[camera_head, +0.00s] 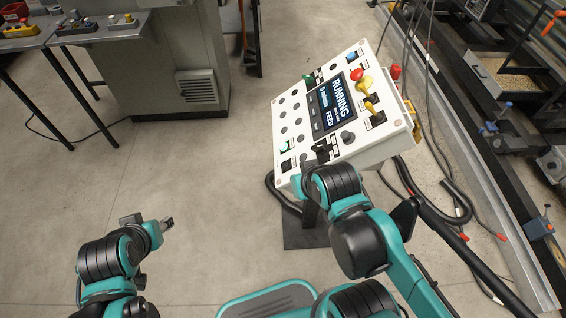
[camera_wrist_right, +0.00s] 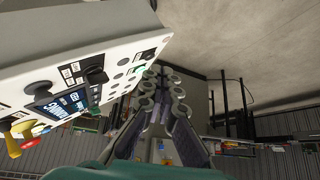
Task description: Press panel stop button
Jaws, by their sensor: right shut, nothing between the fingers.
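The white control panel (camera_head: 300,150) stands tilted on a post, and its lit screen (camera_head: 338,103) reads RUNNING, 5 m/min and FEED. A red button (camera_head: 355,74) with yellow beside it sits near the panel's upper right; red and yellow also show at the left edge of the wrist view (camera_wrist_right: 12,146). Several dark knobs and buttons surround the screen. My right gripper (camera_head: 321,152) is at the panel's lower edge, away from the red button; its shut, empty fingers (camera_wrist_right: 165,78) show in the wrist view. My left gripper (camera_head: 168,222) hangs over the floor, far from the panel.
A second red part (camera_head: 396,72) sticks out at the panel's right side. Cables and a metal rail (camera_head: 480,170) run along the right. A grey cabinet (camera_head: 165,60) and a table (camera_head: 100,28) stand at the back left. The floor left of the panel is clear.

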